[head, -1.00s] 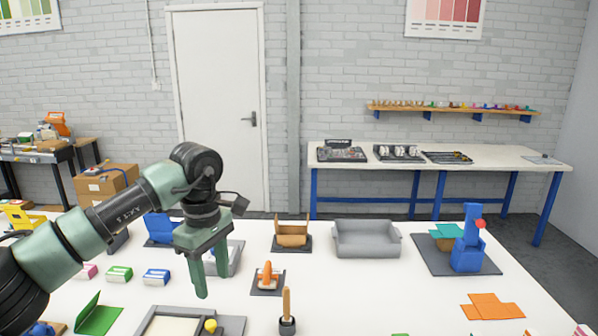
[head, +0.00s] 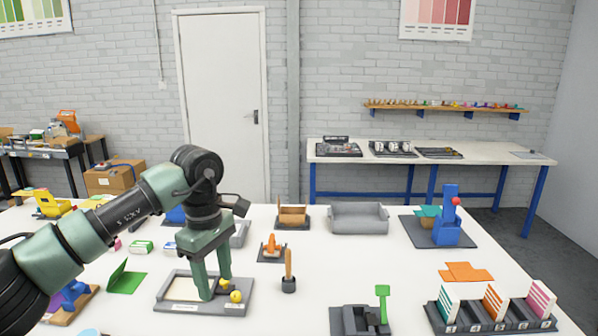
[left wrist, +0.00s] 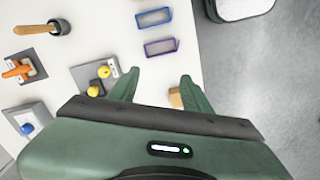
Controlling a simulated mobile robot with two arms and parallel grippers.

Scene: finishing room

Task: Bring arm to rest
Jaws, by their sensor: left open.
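My left gripper (head: 215,286) hangs from the green and black arm at the left of the head view, fingers pointing down. Its two fingers are apart with nothing between them. My right gripper is not in view.
The white table (head: 330,270) holds an orange-handled tool (head: 271,247), a wooden-handled tool (head: 289,268), a grey bin (head: 358,219), a blue stand (head: 447,225) and a card rack (head: 490,318). Blue (left wrist: 154,17) and purple (left wrist: 161,47) frames lie near the table edge in the wrist view.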

